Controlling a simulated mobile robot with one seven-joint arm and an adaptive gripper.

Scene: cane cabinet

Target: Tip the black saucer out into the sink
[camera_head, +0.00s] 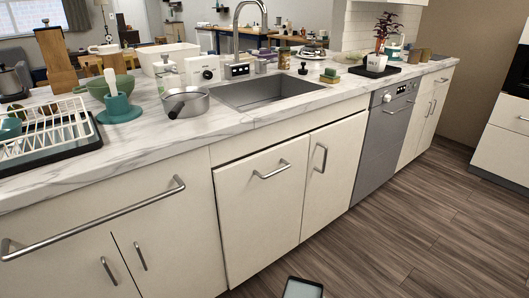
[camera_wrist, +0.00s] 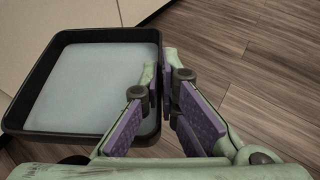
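My gripper (camera_wrist: 167,70) is shut on the right rim of the black saucer (camera_wrist: 108,36), one finger inside the rim and one outside, in the wrist view. The saucer is a square, shallow black tray. Its inside shows a flat grey-blue surface; I cannot tell for sure whether this is liquid. The saucer looks roughly level, above the floor and in front of a pale cabinet front. In the head view only a corner of the saucer (camera_head: 303,289) shows at the bottom edge, well below the counter. The steel sink (camera_head: 262,91) is set in the counter, its basin open from above.
A curved faucet (camera_head: 238,38) stands behind the sink. A metal saucepan (camera_head: 185,102) stands to its left, near the front edge. A dish rack (camera_head: 45,135) is farther left. A sponge (camera_head: 329,75) and small jars stand right of the sink. The floor (camera_head: 420,225) in front is clear.

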